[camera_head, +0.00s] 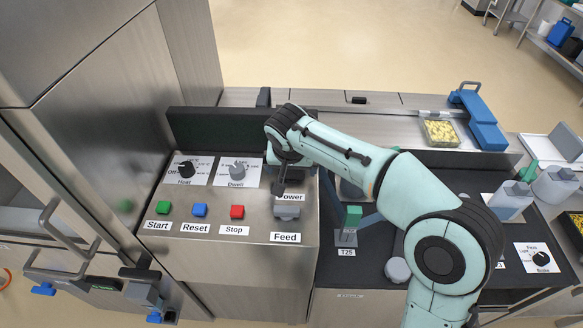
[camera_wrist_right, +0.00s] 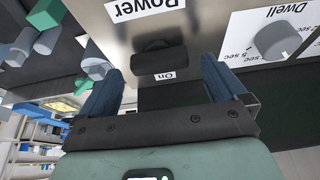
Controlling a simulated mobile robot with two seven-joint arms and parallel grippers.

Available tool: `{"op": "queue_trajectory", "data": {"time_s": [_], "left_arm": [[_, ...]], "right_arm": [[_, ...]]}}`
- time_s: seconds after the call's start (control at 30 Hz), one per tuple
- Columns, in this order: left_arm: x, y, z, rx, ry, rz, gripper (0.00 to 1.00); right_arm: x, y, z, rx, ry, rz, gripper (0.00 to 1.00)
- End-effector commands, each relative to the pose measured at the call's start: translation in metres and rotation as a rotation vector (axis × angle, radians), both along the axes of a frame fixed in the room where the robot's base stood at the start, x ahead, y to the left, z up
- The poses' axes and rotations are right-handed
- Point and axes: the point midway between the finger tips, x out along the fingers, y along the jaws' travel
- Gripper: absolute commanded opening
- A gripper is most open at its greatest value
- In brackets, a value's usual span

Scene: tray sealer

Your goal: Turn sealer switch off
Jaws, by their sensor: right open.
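The sealer's steel control panel (camera_head: 265,245) carries the power switch. In the right wrist view the power switch (camera_wrist_right: 158,60) is a dark, wide knob between a "Power" label (camera_wrist_right: 145,8) and a small "On" label (camera_wrist_right: 165,76). In the head view my right gripper (camera_head: 284,182) is over the panel by the "Power" label (camera_head: 291,197) and hides the switch. In the wrist view my right gripper (camera_wrist_right: 161,82) is open, its blue fingers on either side of the switch and nothing between them. Contact cannot be told. My left gripper is not in view.
Heat (camera_head: 187,169) and Dwell (camera_head: 237,171) dials lie left of the gripper. Green (camera_head: 163,208), blue (camera_head: 200,210) and red (camera_head: 237,212) buttons sit below them. A grey Feed control (camera_head: 287,212) is just in front. A food tray (camera_head: 441,132) lies at back right.

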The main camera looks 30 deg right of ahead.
Motion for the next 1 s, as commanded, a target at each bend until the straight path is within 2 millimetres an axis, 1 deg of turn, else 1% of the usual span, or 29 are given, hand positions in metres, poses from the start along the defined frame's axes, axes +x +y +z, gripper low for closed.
{"op": "queue_trajectory", "data": {"time_s": [0.03, 0.3, 0.4, 0.5, 0.6, 0.7, 1.0], "left_arm": [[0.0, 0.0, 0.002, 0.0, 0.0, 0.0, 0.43], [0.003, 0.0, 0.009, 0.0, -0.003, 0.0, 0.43], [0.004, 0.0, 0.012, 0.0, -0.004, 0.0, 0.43], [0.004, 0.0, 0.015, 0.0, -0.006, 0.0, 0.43], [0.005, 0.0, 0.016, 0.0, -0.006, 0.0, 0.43], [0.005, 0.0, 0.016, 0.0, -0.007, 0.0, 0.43], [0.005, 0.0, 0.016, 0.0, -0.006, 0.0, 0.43]], "right_arm": [[-0.002, 0.002, 0.01, 0.002, -0.006, 0.001, 0.98], [-0.022, 0.015, 0.067, 0.001, -0.006, 0.001, 0.98], [-0.028, 0.019, 0.086, 0.002, -0.005, 0.001, 0.98], [-0.033, 0.022, 0.099, 0.001, -0.003, 0.0, 0.98], [-0.037, 0.024, 0.107, 0.001, -0.002, -0.001, 0.98], [-0.039, 0.025, 0.111, 0.001, -0.001, -0.001, 0.98], [-0.039, 0.025, 0.112, 0.0, 0.0, -0.001, 0.98]]}}
